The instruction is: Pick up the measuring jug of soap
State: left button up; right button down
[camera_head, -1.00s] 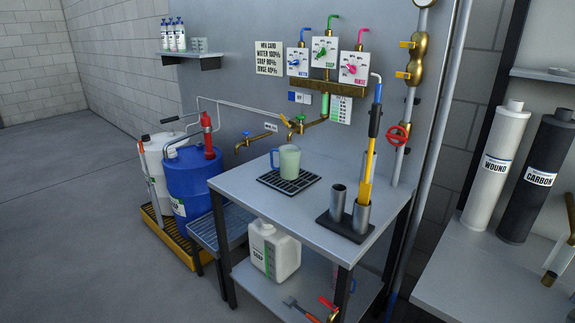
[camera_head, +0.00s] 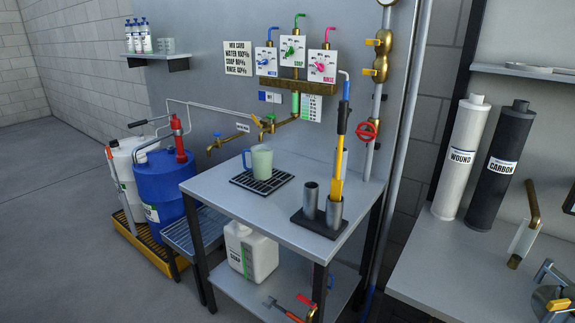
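The measuring jug (camera_head: 262,161) is pale green with a blue handle on its left side. It stands upright on a black drip grate (camera_head: 280,177) on the grey metal table (camera_head: 225,200). Its contents are hard to make out from this angle. A white jerrycan labelled SOAP (camera_head: 262,258) stands on the shelf below. Neither of my grippers shows in the head view, and nothing is touching the jug.
Brass taps (camera_head: 268,128) stick out from the wall behind the jug. A black holder (camera_head: 318,228) with metal cups and a tall yellow tool (camera_head: 338,170) stands at the table's right. A blue drum (camera_head: 163,195) stands left. The table's front left is clear.

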aim_at(261, 156)
jog(key=i+j+z, duration=0.1)
jog(key=z, duration=0.3)
jog(key=j+z, duration=0.45)
jog(key=z, duration=0.3)
jog(key=j+z, duration=0.25)
jog(key=j, duration=0.25)
jog(key=j+z, duration=0.25)
jog(key=j, duration=0.25)
jog(key=j+z, duration=0.1)
jog(key=j, duration=0.4)
jog(key=k+j+z, duration=0.15)
jog(key=j, duration=0.3)
